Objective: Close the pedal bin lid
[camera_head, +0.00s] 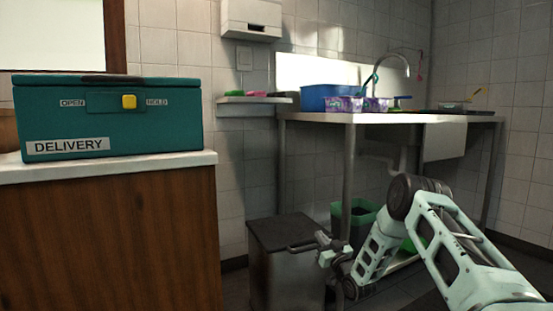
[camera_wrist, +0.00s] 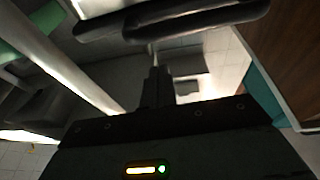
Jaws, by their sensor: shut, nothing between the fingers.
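The pedal bin (camera_head: 285,278) is a dark metal box on the floor, right of the wooden counter. Its dark lid (camera_head: 280,229) appears to lie flat across the top; I cannot make out a gap under it. My gripper (camera_head: 298,247) is shut and empty, reaching in from the right at the lid's front right edge. I cannot tell whether it touches the lid. In the wrist view the shut fingers (camera_wrist: 157,86) stand in the middle, with nothing between them. My gripper and arm hide part of the bin's right side.
A teal delivery box (camera_head: 110,125) stands on the wooden counter (camera_head: 110,240) at the left. A steel sink table (camera_head: 390,118) is behind, its leg (camera_head: 347,185) close behind the bin. A green-rimmed bin (camera_head: 357,222) stands under it.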

